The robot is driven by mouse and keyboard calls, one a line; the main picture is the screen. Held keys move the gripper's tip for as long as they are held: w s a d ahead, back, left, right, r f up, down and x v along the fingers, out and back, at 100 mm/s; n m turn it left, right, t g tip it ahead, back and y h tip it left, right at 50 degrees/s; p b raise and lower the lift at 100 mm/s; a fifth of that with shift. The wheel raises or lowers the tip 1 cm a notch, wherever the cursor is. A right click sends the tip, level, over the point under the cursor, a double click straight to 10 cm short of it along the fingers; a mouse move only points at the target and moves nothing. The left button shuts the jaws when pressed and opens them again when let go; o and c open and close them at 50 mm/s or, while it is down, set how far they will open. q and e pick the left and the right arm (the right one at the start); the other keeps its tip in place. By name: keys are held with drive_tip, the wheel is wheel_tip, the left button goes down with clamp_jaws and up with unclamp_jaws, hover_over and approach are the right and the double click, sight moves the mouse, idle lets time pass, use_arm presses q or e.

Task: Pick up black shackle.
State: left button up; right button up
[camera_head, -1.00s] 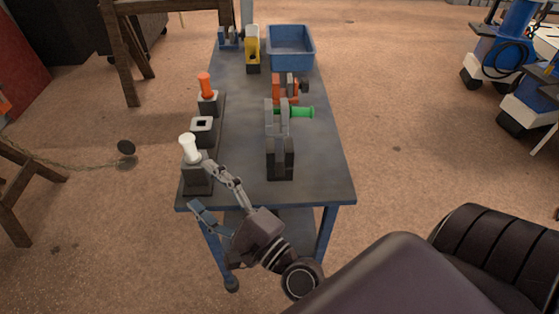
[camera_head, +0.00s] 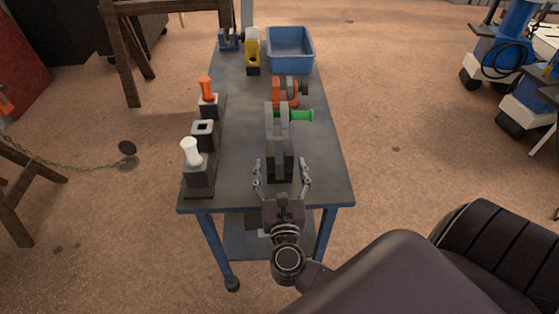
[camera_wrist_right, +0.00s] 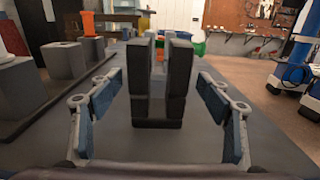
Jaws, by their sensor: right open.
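The black shackle (camera_head: 280,164) is a dark U-shaped block with two upright prongs, standing near the front end of the bench. In the right wrist view the black shackle (camera_wrist_right: 158,108) stands straight ahead, its prongs up. My right gripper (camera_head: 281,174) is open and empty, low over the bench's near edge. Its fingers (camera_wrist_right: 158,95) are spread wide to the left and right of the shackle, with a visible gap on each side in the wrist view. My left gripper is not in view.
Right behind the shackle stands a grey bracket (camera_head: 270,121) with a green pin (camera_head: 299,115), then an orange bracket (camera_head: 277,92). Dark blocks with a white peg (camera_head: 191,151) and an orange peg (camera_head: 206,88) line the left edge. A blue bin (camera_head: 290,65) stands at the back.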

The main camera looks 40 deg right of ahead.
drive_tip(key=shift+x, duration=1.35)
drive_tip(key=shift+a, duration=0.1)
drive_tip(key=c, duration=1.7)
drive_tip(key=shift+r, duration=0.15)
drive_tip(key=shift+c, duration=0.5)
drive_tip(key=shift+r, duration=0.1)
